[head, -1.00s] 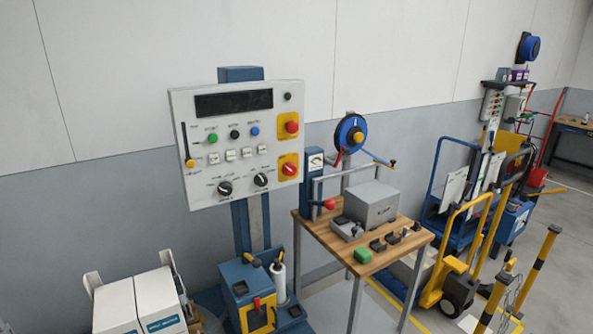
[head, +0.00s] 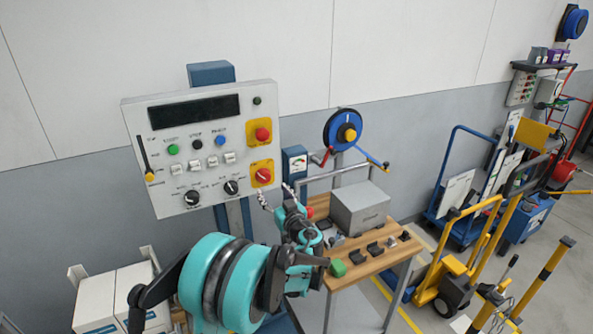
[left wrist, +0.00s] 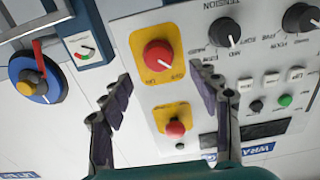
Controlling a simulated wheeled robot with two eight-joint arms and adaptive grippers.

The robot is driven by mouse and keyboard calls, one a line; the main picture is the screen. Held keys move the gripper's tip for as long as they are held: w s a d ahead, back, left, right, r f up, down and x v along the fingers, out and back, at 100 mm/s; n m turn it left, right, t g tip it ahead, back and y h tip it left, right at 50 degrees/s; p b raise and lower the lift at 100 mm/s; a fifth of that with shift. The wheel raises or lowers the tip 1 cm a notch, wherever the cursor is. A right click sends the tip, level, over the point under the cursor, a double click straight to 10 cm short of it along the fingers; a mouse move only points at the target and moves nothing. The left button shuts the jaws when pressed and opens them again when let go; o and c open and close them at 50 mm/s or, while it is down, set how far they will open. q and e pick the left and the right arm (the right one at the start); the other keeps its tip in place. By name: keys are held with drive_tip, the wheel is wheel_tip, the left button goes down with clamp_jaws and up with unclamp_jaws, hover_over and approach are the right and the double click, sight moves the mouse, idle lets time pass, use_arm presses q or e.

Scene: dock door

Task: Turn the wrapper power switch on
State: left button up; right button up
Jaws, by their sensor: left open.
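The wrapper control panel (head: 225,108) is a pale upright box with a dark display, buttons and knobs. The power switch (head: 263,176) looks to be the red rotary knob on a yellow plate at the panel's lower right. It also shows in the left wrist view (left wrist: 158,54), turned upside down, with a white pointer line. My left gripper (head: 277,196) is open just below and right of the switch in the head view. In the left wrist view its spread fingers (left wrist: 160,88) stand either side of the yellow plates, apparently clear of the knob. My right gripper is out of view.
A red push button (head: 263,134) on a yellow plate sits above the switch. Black tension knobs (head: 231,187) lie to its left. A wooden bench (head: 360,266) with a grey box (head: 360,208) stands at right. A blue reel (head: 345,132) hangs behind it.

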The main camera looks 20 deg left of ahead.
sight(265, 179)
use_arm(q)
drive_tip(key=b+x, duration=0.1)
drive_tip(key=x, duration=0.7)
drive_tip(key=shift+w+d+r, duration=0.15)
drive_tip(key=shift+r, duration=0.05)
drive_tip(key=c, duration=1.2)
